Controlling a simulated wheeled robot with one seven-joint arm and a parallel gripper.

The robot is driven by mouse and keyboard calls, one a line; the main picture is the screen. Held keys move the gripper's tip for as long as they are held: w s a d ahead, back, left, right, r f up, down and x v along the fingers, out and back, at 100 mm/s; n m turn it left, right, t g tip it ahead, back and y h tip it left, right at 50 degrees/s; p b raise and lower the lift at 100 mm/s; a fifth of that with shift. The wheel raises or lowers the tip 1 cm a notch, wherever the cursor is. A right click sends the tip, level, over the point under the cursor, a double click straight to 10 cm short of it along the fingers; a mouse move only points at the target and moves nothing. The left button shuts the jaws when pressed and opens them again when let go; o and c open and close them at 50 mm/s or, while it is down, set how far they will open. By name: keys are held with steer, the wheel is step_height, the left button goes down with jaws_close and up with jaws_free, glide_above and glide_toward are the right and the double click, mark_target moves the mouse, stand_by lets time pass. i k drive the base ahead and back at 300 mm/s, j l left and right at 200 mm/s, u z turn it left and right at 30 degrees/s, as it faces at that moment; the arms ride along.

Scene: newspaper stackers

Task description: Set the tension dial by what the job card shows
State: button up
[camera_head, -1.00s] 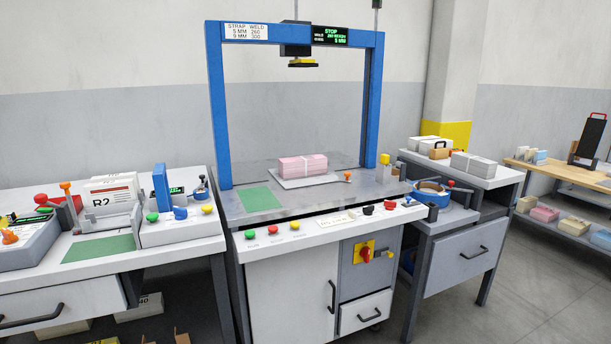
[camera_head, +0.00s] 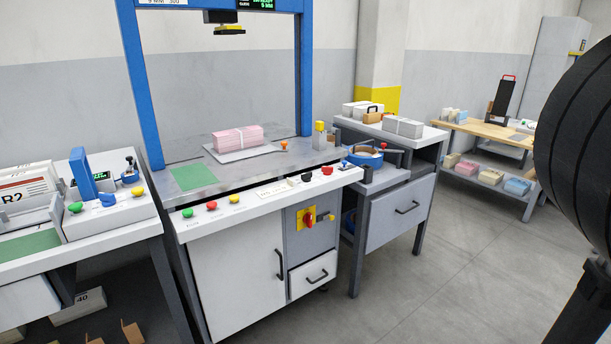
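The blue-framed strapping machine (camera_head: 140,95) stands left of centre with a pink bundle (camera_head: 237,138) on its table. Its front ledge carries green, red and yellow buttons, a small label plate (camera_head: 272,192) too small to read, a black knob (camera_head: 307,179) and a red knob (camera_head: 327,171). A red rotary switch on a yellow plate (camera_head: 307,218) is below. I cannot tell which control is the tension dial. A white card marked R2 (camera_head: 25,190) stands at the left edge; I cannot tell if it is the job card. My gripper is not in view.
A side table (camera_head: 400,190) with a blue strap coil (camera_head: 365,158) stands right of the machine. A wooden bench (camera_head: 485,128) is farther back right. The grey floor (camera_head: 440,270) between is clear. A large black part, apparently mine, fills the right edge.

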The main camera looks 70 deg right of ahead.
mark_target(306, 177)
steer(key=i+l+u, duration=0.1)
steer(key=u, duration=0.25)
steer(key=i+l+u, duration=0.1)
steer(key=u, duration=0.25)
steer(key=i+l+z, duration=0.25)
steer(key=l, duration=0.15)
steer(key=l+z, duration=0.1)
steer(key=z, duration=0.35)
steer(key=l+z, duration=0.15)
steer(key=z, duration=0.25)
steer(key=l+z, duration=0.1)
steer(key=z, duration=0.35)
steer(key=l+z, duration=0.15)
steer(key=z, duration=0.3)
steer(key=k+j+z, duration=0.15)
steer(key=j+z, duration=0.15)
steer(key=k+j+z, duration=0.3)
steer(key=j, duration=0.2)
steer(key=i, duration=0.1)
